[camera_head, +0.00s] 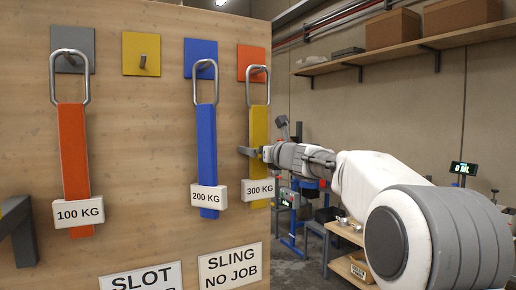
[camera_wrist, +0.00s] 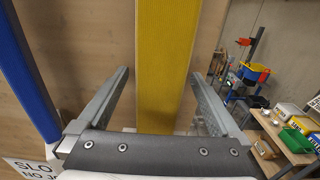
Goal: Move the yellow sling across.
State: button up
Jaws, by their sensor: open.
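The yellow sling (camera_head: 259,125) hangs by its metal loop (camera_head: 254,85) from the hook on the orange plate (camera_head: 246,57), at the board's right end. It carries a white 300 KG tag (camera_head: 260,191). My gripper (camera_head: 250,151) is at the sling's mid-height, above the tag. In the wrist view the open fingers stand on either side of the yellow strap (camera_wrist: 164,50), with visible gaps; contact is not visible. The yellow plate (camera_head: 131,65) has an empty hook.
The blue sling (camera_head: 206,140), tagged 200 KG, hangs close on the left from a blue plate. The orange sling (camera_head: 73,150), tagged 100 KG, hangs from the grey plate (camera_head: 67,66). Signs (camera_head: 230,268) sit low on the board. A shelf (camera_head: 420,48) holds boxes.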

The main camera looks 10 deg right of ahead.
grip_shut()
jog(key=shift+r, duration=0.1)
dwell(0.4)
jog(key=shift+r, duration=0.15)
jog(key=shift+r+p, duration=0.9)
jog(key=shift+p, duration=0.1)
jog(key=shift+s, duration=0.1)
